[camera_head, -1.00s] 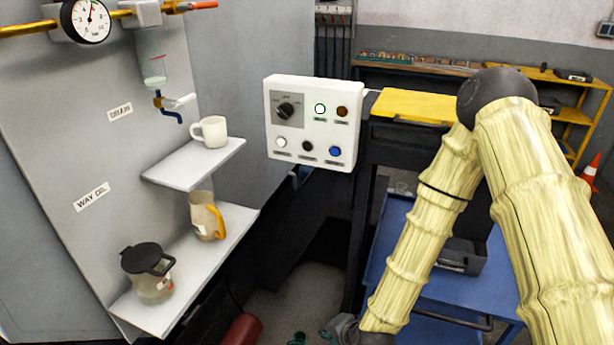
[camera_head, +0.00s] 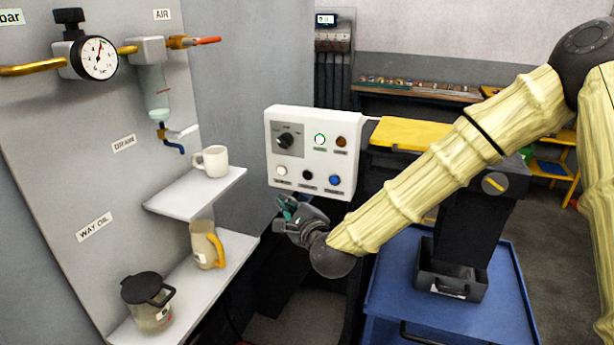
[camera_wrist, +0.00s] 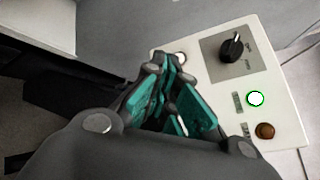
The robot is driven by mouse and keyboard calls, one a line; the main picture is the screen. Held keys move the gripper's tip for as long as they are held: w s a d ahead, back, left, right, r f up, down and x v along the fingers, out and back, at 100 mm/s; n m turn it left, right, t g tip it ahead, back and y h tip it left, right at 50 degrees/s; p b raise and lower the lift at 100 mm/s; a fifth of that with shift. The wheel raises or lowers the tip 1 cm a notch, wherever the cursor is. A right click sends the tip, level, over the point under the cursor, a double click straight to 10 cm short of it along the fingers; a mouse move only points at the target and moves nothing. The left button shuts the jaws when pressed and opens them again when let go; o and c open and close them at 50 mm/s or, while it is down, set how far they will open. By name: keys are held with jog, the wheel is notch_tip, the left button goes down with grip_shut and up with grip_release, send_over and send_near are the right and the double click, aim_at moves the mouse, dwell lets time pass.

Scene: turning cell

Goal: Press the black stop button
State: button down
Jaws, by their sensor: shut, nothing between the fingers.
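The black stop button (camera_head: 308,175) sits in the lower row of the white control panel (camera_head: 350,150), between a white button (camera_head: 282,171) and a blue button (camera_head: 335,180). My gripper (camera_head: 284,206), with teal fingers, is shut and empty just below the panel's lower left edge in the head view. In the wrist view my gripper (camera_wrist: 172,75) covers the lower row, so the black button is hidden there. The panel's rotary knob (camera_wrist: 232,47), lit green-ringed button (camera_wrist: 256,99) and brown button (camera_wrist: 265,131) show beside the fingers. I cannot tell the gap between fingertips and panel.
Left of the panel, shelves hold a white mug (camera_head: 211,161), a jug with a yellow handle (camera_head: 206,244) and a black-lidded jug (camera_head: 147,301). A blue cart (camera_head: 400,290) carrying a dark bin (camera_head: 450,275) stands below my arm.

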aim_at(307, 176)
jog(key=shift+w+a+r+m, duration=0.1)
jog(key=shift+r+m, duration=0.05)
jog(key=shift+r, duration=0.35)
jog(key=shift+w+r+m, duration=0.1)
jog(key=shift+r+m, duration=0.05)
jog(key=shift+r, duration=0.35)
jog(key=shift+w, duration=0.1)
jog(key=shift+w+d, duration=0.55)
jog(key=shift+w, duration=0.75)
jog(key=shift+w+d, duration=0.55)
jog(key=shift+w, duration=0.8)
jog(key=shift+w+d, duration=0.55)
jog(key=shift+w, duration=0.75)
jog(key=shift+w, duration=0.15)
jog(key=shift+w+d, duration=0.15)
jog(key=shift+w, duration=0.1)
